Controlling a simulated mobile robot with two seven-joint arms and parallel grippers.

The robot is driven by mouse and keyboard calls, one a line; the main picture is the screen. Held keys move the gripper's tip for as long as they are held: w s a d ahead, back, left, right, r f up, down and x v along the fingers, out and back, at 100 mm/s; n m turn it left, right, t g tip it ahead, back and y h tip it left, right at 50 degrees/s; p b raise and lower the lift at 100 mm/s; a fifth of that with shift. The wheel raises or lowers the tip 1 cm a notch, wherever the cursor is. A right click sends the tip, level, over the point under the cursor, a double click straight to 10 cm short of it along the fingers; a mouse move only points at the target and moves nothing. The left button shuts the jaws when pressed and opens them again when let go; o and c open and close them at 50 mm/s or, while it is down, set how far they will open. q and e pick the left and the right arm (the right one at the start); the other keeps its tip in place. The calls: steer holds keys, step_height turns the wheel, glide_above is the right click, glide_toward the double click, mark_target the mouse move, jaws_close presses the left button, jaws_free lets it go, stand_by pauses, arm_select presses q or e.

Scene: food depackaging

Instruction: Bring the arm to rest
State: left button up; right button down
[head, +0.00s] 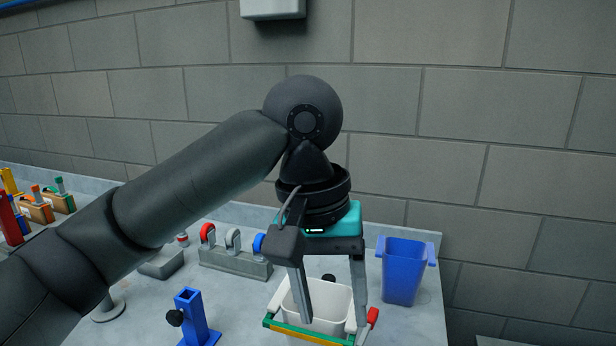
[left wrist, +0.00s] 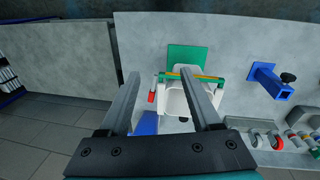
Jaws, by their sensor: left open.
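My left arm (head: 190,180) reaches in from the left over the counter and bends down at the wrist. My left gripper (head: 332,316) is open and points down above a white bin (head: 328,298). Nothing shows between its fingers that it holds. In the left wrist view the two fingers (left wrist: 160,76) stand apart, with the white bin (left wrist: 175,103) beyond them. The bin has a green and yellow bar along one side and a red end piece. Whether the fingertips touch the bin I cannot tell. My right gripper is in neither view.
A blue bin (head: 402,270) stands right of the white one. A blue post fixture (head: 194,318) stands front left, and a grey block with coloured hooks (head: 236,260) behind it. Coloured clamps (head: 40,208) stand far left. A block wall (head: 460,130) closes the back.

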arm_select(q)
step_height(320, 180, down, 17)
steer(key=s+d+m+t+h, duration=0.1)
steer(key=s+t+h, duration=0.15)
steer(key=h, duration=0.25)
steer(key=s+a+f+n+t+y, duration=0.1)
steer(key=s+a+f+y, duration=0.2)
steer(key=s+a+f, duration=0.55)
steer(key=s+a+f+y, duration=0.4)
steer(key=s+a+f, duration=0.1)
steer(key=a, duration=0.7)
step_height(320, 180, down, 30)
steer(key=s+g+b, duration=0.1)
steer(key=s+b, duration=0.1)
steer(key=b, duration=0.6)
steer(key=s+a+f+b, duration=0.1)
steer(key=s+f+b, duration=0.2)
steer(key=s+f, duration=0.4)
steer(key=s+a+f+g+b, duration=0.1)
steer(key=s+f+b, duration=0.2)
steer(key=s+f, duration=0.4)
step_height(320, 180, down, 6)
steer(key=shift+s+r+b, duration=0.1)
steer(key=shift+s+b, duration=0.2)
steer(key=shift+s, duration=0.05)
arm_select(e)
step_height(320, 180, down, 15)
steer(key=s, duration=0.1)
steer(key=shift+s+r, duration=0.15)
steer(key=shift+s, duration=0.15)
